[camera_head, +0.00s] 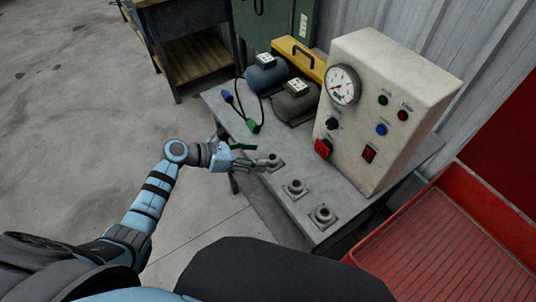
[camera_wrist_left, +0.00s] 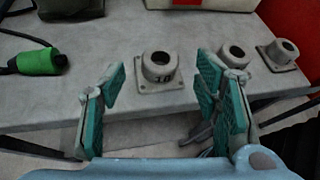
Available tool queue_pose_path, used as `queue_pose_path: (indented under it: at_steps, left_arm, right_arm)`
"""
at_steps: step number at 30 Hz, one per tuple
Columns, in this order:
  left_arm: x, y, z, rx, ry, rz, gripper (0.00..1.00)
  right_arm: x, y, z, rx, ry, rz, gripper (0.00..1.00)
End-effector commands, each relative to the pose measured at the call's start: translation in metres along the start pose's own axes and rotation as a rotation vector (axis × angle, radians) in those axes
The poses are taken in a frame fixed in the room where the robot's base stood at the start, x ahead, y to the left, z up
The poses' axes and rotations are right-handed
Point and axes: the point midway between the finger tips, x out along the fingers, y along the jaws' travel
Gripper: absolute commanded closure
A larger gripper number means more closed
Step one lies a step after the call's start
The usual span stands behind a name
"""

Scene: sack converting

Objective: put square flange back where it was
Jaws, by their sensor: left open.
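Three grey flanges with square bases and round collars stand in a row on the grey bench: a far one (camera_head: 275,161), a middle one (camera_head: 295,188) and a near one (camera_head: 323,216). Nothing visible tells which one the task means. My left gripper (camera_head: 256,157) is open and empty at the bench's left edge, beside the far flange. In the left wrist view one flange (camera_wrist_left: 158,82) shows between and beyond the spread teal fingers. A second flange (camera_wrist_left: 234,62) is partly behind the right finger, and a third (camera_wrist_left: 279,54) stands farther right. My right gripper is not in view.
A cream control box (camera_head: 375,105) with a gauge stands behind the flanges. A green connector (camera_head: 254,126) lies on the bench (camera_head: 228,115), near a blue one (camera_head: 227,96). Two dark motor-like units and a yellow case (camera_head: 298,60) are at the back. A red tray (camera_head: 440,250) is at right.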

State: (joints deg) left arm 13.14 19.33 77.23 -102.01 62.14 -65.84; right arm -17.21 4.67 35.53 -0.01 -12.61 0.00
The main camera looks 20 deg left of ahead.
Motion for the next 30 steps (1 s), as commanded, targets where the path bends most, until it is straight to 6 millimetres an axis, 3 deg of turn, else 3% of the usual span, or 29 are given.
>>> queue_pose_path:
  at_steps: [3,9,20,23,25,26,27,28,29,30]
  left_arm:
    - [-0.035,0.0,-0.001,0.003,0.005,0.001,0.43]
    - [-0.069,0.0,0.0,0.002,0.002,0.0,0.43]
    - [-0.07,-0.001,-0.001,-0.037,-0.017,0.002,0.43]
    - [-0.06,0.006,-0.014,-0.377,-0.16,0.045,0.43]
    - [-0.055,0.025,-0.056,-0.917,-0.355,0.147,0.43]
    - [-0.057,0.035,-0.092,-1.208,-0.449,0.222,0.43]
    - [-0.062,0.039,-0.145,-1.546,-0.556,0.329,0.43]
    - [-0.067,0.036,-0.187,-1.772,-0.626,0.415,0.43]
    - [-0.073,0.028,-0.23,-1.981,-0.691,0.508,0.43]
    - [-0.082,0.007,-0.285,-2.227,-0.77,0.641,0.43]
  right_arm:
    - [-0.003,0.0,0.0,0.0,0.0,0.0,1.0]
    - [-0.002,0.0,0.0,0.0,0.0,0.0,1.0]
    - [-0.002,0.0,0.0,0.0,0.0,-0.001,1.0]
    - [-0.002,-0.001,-0.001,0.001,0.001,-0.001,1.0]
    - [-0.002,-0.002,-0.001,0.001,0.001,-0.002,1.0]
    - [-0.002,-0.002,-0.001,0.001,0.001,-0.002,1.0]
    - [-0.002,-0.002,-0.001,0.001,0.0,-0.003,1.0]
    - [-0.002,-0.002,0.0,0.001,0.0,-0.003,1.0]
    - [-0.002,-0.002,0.0,0.001,0.0,-0.003,1.0]
    - [-0.002,-0.002,0.0,0.001,0.0,-0.003,1.0]
